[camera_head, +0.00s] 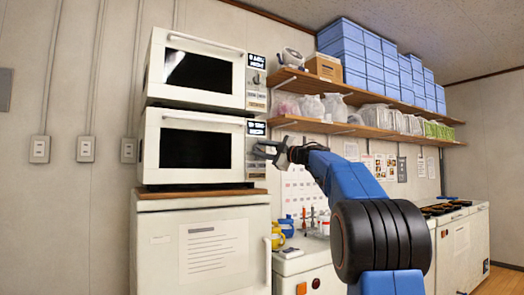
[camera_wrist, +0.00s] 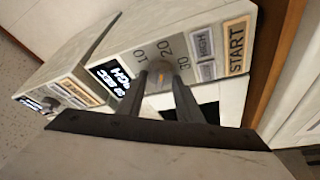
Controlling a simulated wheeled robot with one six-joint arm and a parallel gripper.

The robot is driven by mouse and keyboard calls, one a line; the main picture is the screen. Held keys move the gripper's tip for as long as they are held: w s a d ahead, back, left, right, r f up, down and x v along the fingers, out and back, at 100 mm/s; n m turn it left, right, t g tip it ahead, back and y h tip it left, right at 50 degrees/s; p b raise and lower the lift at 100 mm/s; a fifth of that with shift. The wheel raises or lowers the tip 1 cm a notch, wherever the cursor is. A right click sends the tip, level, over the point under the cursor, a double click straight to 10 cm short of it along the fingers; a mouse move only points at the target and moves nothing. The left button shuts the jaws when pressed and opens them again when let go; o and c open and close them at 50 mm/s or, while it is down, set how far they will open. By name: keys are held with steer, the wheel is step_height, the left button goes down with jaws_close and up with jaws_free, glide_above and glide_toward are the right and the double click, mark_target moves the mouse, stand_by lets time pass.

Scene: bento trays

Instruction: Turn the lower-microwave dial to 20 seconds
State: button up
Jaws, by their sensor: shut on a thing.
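The lower microwave (camera_head: 242,176) is white with a dark door window, and stands on a white cabinet. Its control panel fills the middle of the wrist view, with the dial (camera_wrist: 161,68) among the marks 10, 20 and 30. My gripper (camera_head: 264,150) reaches the panel from the right. In the wrist view my gripper (camera_wrist: 161,80) has its two dark fingers on either side of the dial, shut on it. An orange mark shows on the dial between the fingers. The fingers hide part of the dial. The lit display (camera_wrist: 118,86) shows SEC and HIGH; its number is too small to read surely.
The upper microwave (camera_head: 157,62) sits directly on top; its panel (camera_wrist: 60,95) also shows in the wrist view. START and HIGH buttons lie close to the dial. Wooden shelves (camera_head: 350,92) with bags and blue boxes hang to the right. A low counter stands below them.

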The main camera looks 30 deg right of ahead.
steer(key=o, duration=1)
steer(key=shift+o, duration=0.2)
steer(key=shift+s, duration=0.1)
steer(key=v, duration=1.7)
